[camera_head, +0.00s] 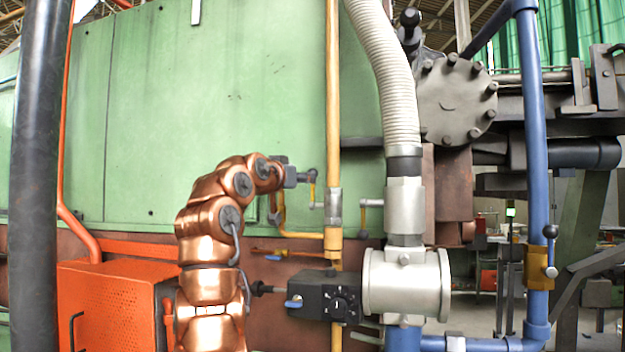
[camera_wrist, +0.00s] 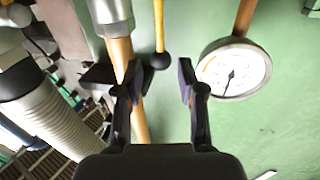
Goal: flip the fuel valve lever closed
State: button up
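A thin yellow lever (camera_head: 312,192) with a dark ball end stands upright beside a yellow pipe (camera_head: 333,100), next to a grey fitting on it. In the wrist view the lever (camera_wrist: 159,25) comes down from the top edge, and its black ball (camera_wrist: 160,61) lies in line with the gap between my fingertips, apart from both. I cannot tell its exact depth from them. My gripper (camera_wrist: 158,80) is open and empty. In the head view my gripper (camera_head: 296,177) is small, just left of the lever's ball. The lever's pivot is outside the wrist view.
A round white gauge (camera_wrist: 234,70) is close to the right finger in the wrist view. A ribbed hose (camera_head: 385,75) and a silver cylinder (camera_head: 405,283) stand right of the yellow pipe. A blue pipe (camera_head: 537,130) carries another lever valve. The green wall (camera_head: 230,80) is close behind.

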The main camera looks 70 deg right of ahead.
aim_at(313, 188)
jog(key=d+p, duration=0.1)
jog(key=d, duration=0.1)
jog(key=d+p, duration=0.1)
jog(key=d, duration=0.1)
jog(key=d+p, duration=0.1)
jog(key=shift+s+d+r, duration=0.15)
jog(key=shift+s+d, duration=0.1)
jog(key=shift+d, duration=0.55)
jog(key=shift+f, duration=0.2)
grip_shut()
